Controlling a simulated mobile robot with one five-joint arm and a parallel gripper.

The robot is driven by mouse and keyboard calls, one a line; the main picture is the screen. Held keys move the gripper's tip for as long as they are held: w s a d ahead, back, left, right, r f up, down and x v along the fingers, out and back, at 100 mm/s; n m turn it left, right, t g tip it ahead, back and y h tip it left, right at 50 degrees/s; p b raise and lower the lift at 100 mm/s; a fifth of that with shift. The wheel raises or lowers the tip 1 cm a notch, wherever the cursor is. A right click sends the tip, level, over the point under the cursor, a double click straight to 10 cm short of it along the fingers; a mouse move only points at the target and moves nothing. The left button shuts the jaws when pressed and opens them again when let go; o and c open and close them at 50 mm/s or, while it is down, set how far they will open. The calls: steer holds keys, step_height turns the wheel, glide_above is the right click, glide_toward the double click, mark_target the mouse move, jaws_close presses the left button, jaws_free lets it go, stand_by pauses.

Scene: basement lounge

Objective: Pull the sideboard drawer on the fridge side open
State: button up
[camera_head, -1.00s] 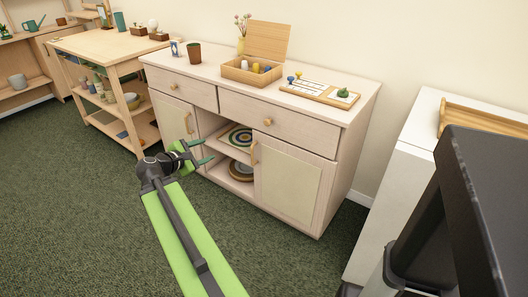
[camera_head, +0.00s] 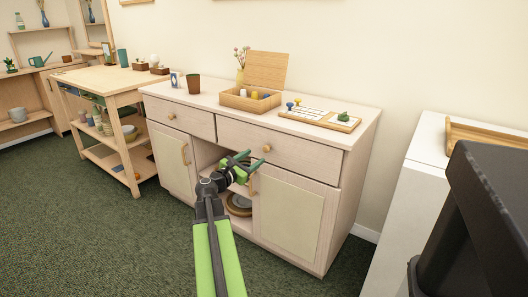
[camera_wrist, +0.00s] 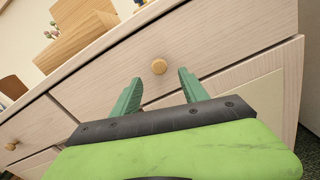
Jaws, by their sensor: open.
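The pale wood sideboard (camera_head: 300,170) has two top drawers side by side. The right drawer (camera_head: 300,152), on the side of the white fridge-like cabinet (camera_head: 405,205), is shut flush. Its round wooden knob (camera_head: 267,148) also shows in the wrist view (camera_wrist: 158,66). My gripper (camera_head: 250,159) is open and empty in front of this drawer. In the wrist view its green fingers (camera_wrist: 160,78) point at the drawer front, with the knob just beyond the tips and between their lines. I see no contact with the knob.
The left drawer (camera_head: 185,117) is shut. A brown cup (camera_head: 193,84), an open wooden box (camera_head: 240,100) and a game board (camera_head: 320,118) stand on the sideboard top. Below are an open shelf and doors with handles. A wooden cart (camera_head: 105,80) stands left. Carpet in front is clear.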

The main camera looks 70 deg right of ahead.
mark_target(266, 150)
steer(key=x, duration=0.7)
steer(key=shift+d, duration=0.15)
steer(key=c, duration=1.1)
jaws_close()
steer(key=shift+s, duration=0.2)
